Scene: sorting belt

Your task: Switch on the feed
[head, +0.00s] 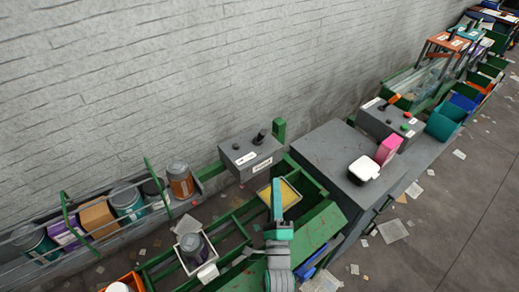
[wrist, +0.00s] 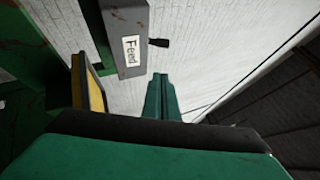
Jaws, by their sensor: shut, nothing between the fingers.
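The grey feed box (head: 252,158) is beside the wall, left of the grey table. It bears white labels, a dark button and a black lever (head: 261,136). In the wrist view the box (wrist: 112,45) shows at the top, its label reading "Feed", with the black lever (wrist: 159,43) sticking out from its side. My gripper (head: 277,184) has teal fingers, is shut and empty, and is in front of the box, apart from the lever. The fingers also show in the wrist view (wrist: 161,80), below the lever.
A yellow-topped tray (head: 292,198) is close behind my gripper. A rack with several jars (head: 128,202) is at the left.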

